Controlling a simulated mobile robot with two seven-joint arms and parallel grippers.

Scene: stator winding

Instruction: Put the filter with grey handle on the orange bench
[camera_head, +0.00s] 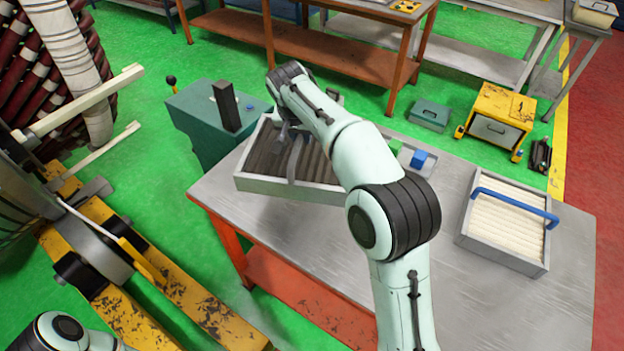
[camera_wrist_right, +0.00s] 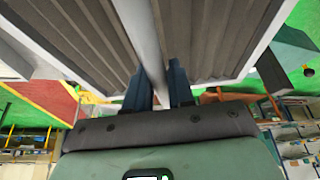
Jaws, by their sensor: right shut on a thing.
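The filter with the grey handle (camera_head: 262,186) is a light grey tray-like frame with dark pleats, at the left end of the metal-topped table in the head view. My right gripper (camera_head: 290,135) is over it, partly hidden by my arm. In the right wrist view, the blue fingers of my gripper (camera_wrist_right: 160,88) are shut on the grey handle (camera_wrist_right: 143,35), with the dark pleats on both sides. I cannot tell whether the filter touches the tabletop. An orange-framed bench (camera_head: 340,56) stands at the back. My left gripper is out of view.
The metal table (camera_head: 420,290) also has orange legs. A filter with a blue handle (camera_head: 500,258) lies at its right. Small green and blue items (camera_head: 418,160) lie behind my arm. A teal cabinet (camera_head: 195,115) stands beside the table; green floor is open towards the back bench.

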